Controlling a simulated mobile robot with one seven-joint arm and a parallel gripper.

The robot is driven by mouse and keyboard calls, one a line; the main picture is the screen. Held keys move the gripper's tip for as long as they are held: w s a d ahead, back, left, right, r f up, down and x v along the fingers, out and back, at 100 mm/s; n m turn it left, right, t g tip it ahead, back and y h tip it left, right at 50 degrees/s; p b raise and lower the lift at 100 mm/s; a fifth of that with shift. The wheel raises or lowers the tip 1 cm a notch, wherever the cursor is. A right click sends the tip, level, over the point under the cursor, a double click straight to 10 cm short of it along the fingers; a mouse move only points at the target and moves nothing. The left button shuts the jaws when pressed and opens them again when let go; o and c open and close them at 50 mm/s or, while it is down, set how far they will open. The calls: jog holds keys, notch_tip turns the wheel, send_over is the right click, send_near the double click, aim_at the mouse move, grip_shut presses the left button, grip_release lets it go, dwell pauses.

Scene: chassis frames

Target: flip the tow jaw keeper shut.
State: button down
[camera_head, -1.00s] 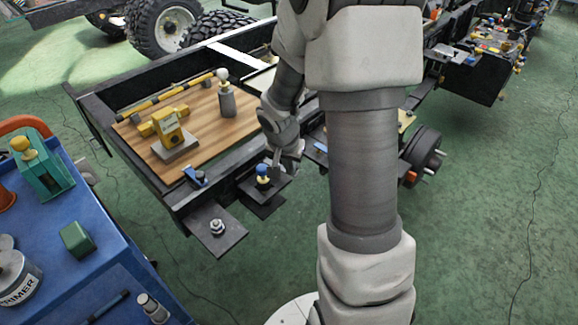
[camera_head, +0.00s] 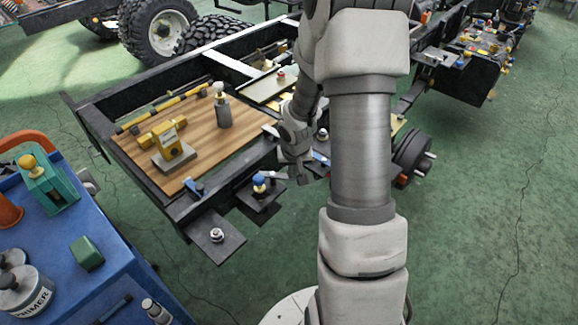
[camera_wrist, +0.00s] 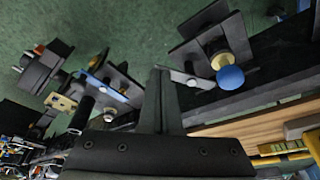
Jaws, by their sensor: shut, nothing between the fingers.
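A blue ball on a yellow collar (camera_head: 259,183) stands on a dark bracket plate (camera_head: 262,203) at the front beam of the chassis frame. The ball also shows in the wrist view (camera_wrist: 230,78). A short grey lever (camera_wrist: 190,78) lies beside it, running from near the collar toward my fingers; I take it to be the tow jaw keeper, but cannot be sure. Whether it is fully shut cannot be told. My gripper (camera_head: 300,178) is shut and empty, just right of the ball. In the wrist view its fingertips (camera_wrist: 161,72) are near the lever's free end; contact is unclear.
A plate with a steel bolt (camera_head: 217,235) juts out left of the ball. A wooden deck (camera_head: 190,165) carries a yellow device (camera_head: 166,143) and a grey cylinder (camera_head: 223,110). A blue-striped bracket (camera_wrist: 108,88) lies on my gripper's other side. A blue trolley (camera_head: 60,290) stands at left.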

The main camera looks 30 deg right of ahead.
jog(key=w+d+n+y+p, duration=0.3)
jog(key=w+n+p, duration=0.2)
jog(key=n+p, duration=0.4)
jog(key=p, duration=0.4)
jog(key=shift+d, duration=0.2)
jog(key=shift+w, duration=0.15)
jog(key=shift+d, duration=0.1)
dwell(0.3)
